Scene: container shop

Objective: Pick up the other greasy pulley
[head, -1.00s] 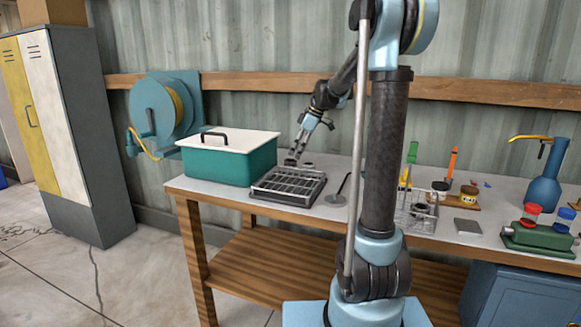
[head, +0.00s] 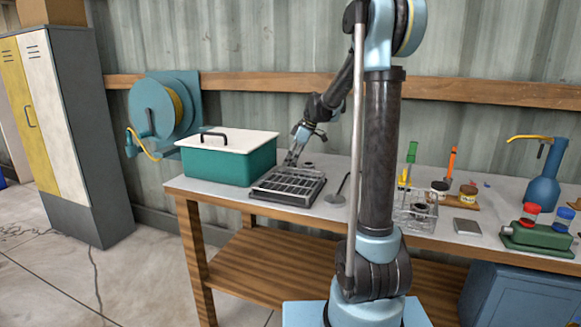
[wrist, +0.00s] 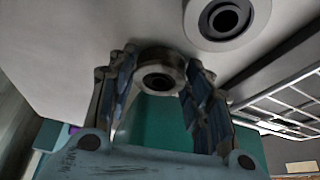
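A dark-centred, grey ring-shaped pulley (wrist: 160,76) sits between the fingertips of my gripper (wrist: 161,66) in the wrist view. The fingers stand on either side of it, very close to its rim; firm contact is not visible. A second pulley (wrist: 226,18), a pale ring with a dark hub, lies just beyond and to the right. In the head view my gripper (head: 291,158) points down at the bench behind the black slotted tray (head: 265,197). A small pulley shows beside it (head: 308,165); the gripped area is too small to make out there.
A teal tub with a white lid (head: 228,160) stands close left of my gripper. A small stand with a round base (head: 335,198) is right of the tray. A clear rack (head: 415,214), a blue bottle (head: 543,180) and a green fixture (head: 535,238) stand farther right.

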